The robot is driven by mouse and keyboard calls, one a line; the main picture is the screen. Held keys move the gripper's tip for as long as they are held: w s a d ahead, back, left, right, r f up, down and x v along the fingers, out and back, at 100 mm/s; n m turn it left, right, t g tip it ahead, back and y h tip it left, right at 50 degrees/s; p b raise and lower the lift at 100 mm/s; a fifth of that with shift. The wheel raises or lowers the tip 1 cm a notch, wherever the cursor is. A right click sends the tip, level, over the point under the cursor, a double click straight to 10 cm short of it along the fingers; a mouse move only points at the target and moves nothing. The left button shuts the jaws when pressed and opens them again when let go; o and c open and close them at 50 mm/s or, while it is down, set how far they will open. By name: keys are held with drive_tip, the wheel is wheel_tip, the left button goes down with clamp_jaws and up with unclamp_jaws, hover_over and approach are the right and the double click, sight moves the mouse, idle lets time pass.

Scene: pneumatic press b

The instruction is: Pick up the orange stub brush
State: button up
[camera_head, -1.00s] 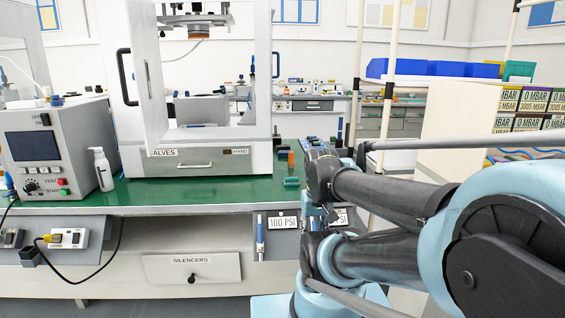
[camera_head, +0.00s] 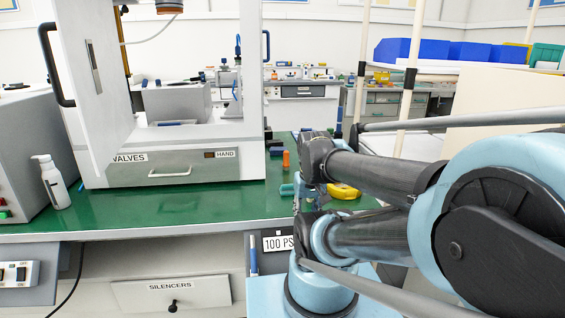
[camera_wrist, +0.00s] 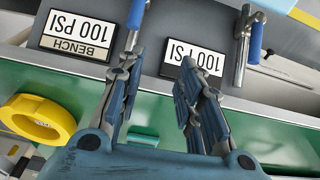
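A small upright orange cylinder (camera_head: 286,158), which looks like the orange stub brush, stands on the green bench top (camera_head: 190,205) just right of the press cabinet in the head view. I cannot make it out in the wrist view. My gripper (camera_wrist: 158,65) shows in the wrist view with its two fingers apart and nothing between them. It is over the front edge of the bench, near the 100 PSI labels. In the head view my arm hides most of the gripper.
A yellow ring (camera_head: 343,191) lies on the bench to the right; it also shows in the wrist view (camera_wrist: 38,118). A green piece (camera_head: 287,190) lies in front of the brush. The press cabinet (camera_head: 185,168) stands left.

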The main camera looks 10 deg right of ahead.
drive_tip(key=shift+w+d, duration=0.1)
drive_tip(key=shift+d, duration=0.2)
drive_tip(key=o, duration=0.4)
drive_tip(key=shift+r, duration=0.1)
drive_tip(key=shift+c, duration=0.2)
drive_tip(key=w+r+n+g, duration=0.1)
drive_tip(key=w+r+n, duration=0.3)
drive_tip(key=w+r, duration=0.45)
drive_tip(key=w+r+n, duration=0.4)
drive_tip(key=w+r, duration=0.2)
drive_tip(key=w, duration=0.5)
drive_tip(key=n+g+y, duration=0.1)
drive_tip(key=n+y, duration=0.1)
drive_tip(key=n, duration=0.7)
hover_over(284, 164)
drive_tip(key=w+d, duration=0.1)
drive_tip(key=f, duration=1)
drive_tip(key=shift+w+d+f, duration=0.15)
drive_tip(key=shift+w+f, duration=0.05)
drive_tip(key=shift+f, duration=0.1)
drive_tip(key=shift+s+a+f, duration=0.1)
drive_tip(key=shift+a+f, duration=0.05)
drive_tip(key=shift+f, duration=0.85)
drive_tip(key=shift+s+a+f, duration=0.1)
drive_tip(key=shift+f, duration=0.95)
drive_tip(key=shift+s+a+f, duration=0.1)
drive_tip(key=shift+a+f, duration=0.05)
drive_tip(key=shift+f, duration=0.85)
